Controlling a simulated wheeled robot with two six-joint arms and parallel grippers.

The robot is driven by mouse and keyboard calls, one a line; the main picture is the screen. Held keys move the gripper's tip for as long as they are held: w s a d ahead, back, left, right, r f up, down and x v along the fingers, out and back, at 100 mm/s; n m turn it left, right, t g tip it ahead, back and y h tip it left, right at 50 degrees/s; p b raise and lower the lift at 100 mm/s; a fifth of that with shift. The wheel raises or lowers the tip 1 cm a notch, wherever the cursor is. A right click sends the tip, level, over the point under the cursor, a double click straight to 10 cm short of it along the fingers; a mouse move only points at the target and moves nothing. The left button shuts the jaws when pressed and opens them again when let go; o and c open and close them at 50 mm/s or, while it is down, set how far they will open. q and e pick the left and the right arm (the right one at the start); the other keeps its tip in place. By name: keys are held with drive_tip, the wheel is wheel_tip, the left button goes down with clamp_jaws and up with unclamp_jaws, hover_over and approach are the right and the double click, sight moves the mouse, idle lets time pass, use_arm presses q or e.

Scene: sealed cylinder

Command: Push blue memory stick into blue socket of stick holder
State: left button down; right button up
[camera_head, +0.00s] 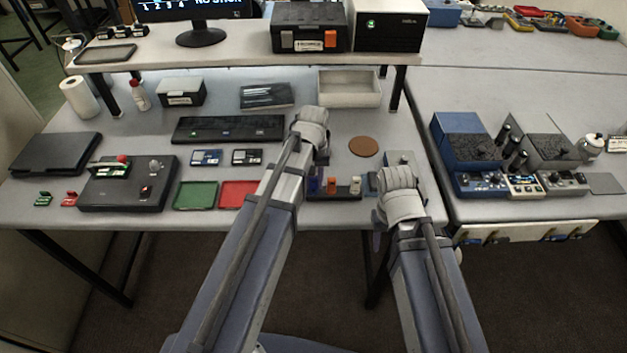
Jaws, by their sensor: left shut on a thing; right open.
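The stick holder (343,195) is a dark block near the front edge of the table, right of my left arm. An orange stick (332,185) and a white stick (355,185) stand upright in it. The blue memory stick (314,186) shows as a small blue patch at the holder's left end. My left gripper (320,162) is above that end, shut on the blue stick, its fingertips mostly hidden by my wrist. I cannot tell how deep the stick sits, and the blue socket is hidden. My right gripper (377,232) is open, right of the holder, partly hidden by its wrist.
Left of my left arm are a red tray (238,194), a green tray (195,195) and a dark device box (128,190). A brown round coaster (363,147) lies behind the holder. A long black unit (228,129) lies farther back. A shelf spans the rear.

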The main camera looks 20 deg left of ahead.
use_arm(q)
drive_tip(key=shift+f+b, duration=0.5)
drive_tip(key=shift+f, duration=0.05)
drive_tip(key=c, duration=0.5)
unclamp_jaws()
drive_tip(key=shift+c, duration=0.2)
drive_tip(key=shift+r, duration=0.1)
wheel_tip(320, 180, up, 8)
drive_tip(key=p, duration=0.8)
drive_tip(key=shift+s+f, duration=0.1)
drive_tip(key=shift+f, duration=0.1)
drive_tip(key=s+d+f+m+b, duration=0.1)
drive_tip(key=s+d+m+b, duration=0.1)
drive_tip(key=s+d, duration=0.3)
drive_tip(key=s+d+f+m+y+b, duration=0.1)
drive_tip(key=s+d+f+m+b, duration=0.1)
drive_tip(key=s+d+m, duration=0.3)
drive_tip(key=s, duration=0.4)
drive_tip(key=shift+d+f, duration=0.25)
drive_tip(key=shift+f, duration=0.05)
